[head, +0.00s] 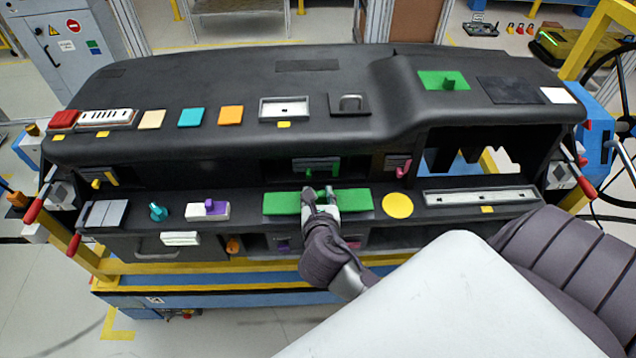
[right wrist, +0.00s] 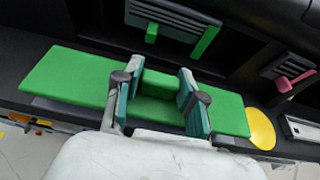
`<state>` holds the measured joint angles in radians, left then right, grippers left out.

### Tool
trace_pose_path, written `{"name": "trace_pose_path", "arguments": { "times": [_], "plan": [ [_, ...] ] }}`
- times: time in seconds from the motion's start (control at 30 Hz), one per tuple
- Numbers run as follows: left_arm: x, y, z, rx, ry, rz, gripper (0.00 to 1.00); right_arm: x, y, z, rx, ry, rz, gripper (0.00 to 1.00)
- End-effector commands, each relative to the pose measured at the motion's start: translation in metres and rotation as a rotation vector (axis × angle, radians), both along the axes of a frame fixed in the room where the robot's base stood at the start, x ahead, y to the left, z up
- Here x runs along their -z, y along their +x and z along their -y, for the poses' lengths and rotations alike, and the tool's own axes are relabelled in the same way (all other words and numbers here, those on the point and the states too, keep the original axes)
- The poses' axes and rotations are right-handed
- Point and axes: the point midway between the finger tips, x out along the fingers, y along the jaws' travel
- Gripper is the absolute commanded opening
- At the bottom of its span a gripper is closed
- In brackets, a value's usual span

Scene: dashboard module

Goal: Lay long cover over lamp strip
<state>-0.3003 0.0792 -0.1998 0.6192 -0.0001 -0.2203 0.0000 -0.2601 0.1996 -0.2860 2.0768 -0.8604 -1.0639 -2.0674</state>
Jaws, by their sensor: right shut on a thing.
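The long cover is a flat green bar (head: 280,203) with a raised green grip, lying along the lower ledge of the dashboard in the head view. It fills the middle of the right wrist view (right wrist: 75,82). My right gripper (head: 320,196) is over its middle, its two fingers (right wrist: 158,90) shut on the grip. I cannot tell whether the cover rests on the ledge or is slightly raised. The lamp strip (head: 480,197) is a long pale strip on the same ledge to the right, uncovered; its end shows in the right wrist view (right wrist: 302,129). My left gripper is out of view.
A yellow disc (head: 397,205) lies between the cover and the lamp strip. A white block with a purple grip (head: 207,210) and a teal knob (head: 158,212) are to the left. Vents with a green tab (head: 316,165) and a pink tab (head: 397,163) sit above the ledge.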

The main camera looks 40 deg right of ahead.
Motion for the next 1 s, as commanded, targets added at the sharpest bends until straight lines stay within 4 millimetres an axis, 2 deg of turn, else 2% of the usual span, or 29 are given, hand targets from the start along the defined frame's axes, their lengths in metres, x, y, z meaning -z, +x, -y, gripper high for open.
{"name": "trace_pose_path", "arguments": {
  "times": [1.0],
  "plan": [
    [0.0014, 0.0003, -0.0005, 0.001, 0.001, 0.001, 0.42, 0.008, 0.0001, 0.0001, 0.0, -0.001, 0.0, 0.04]
  ]
}}
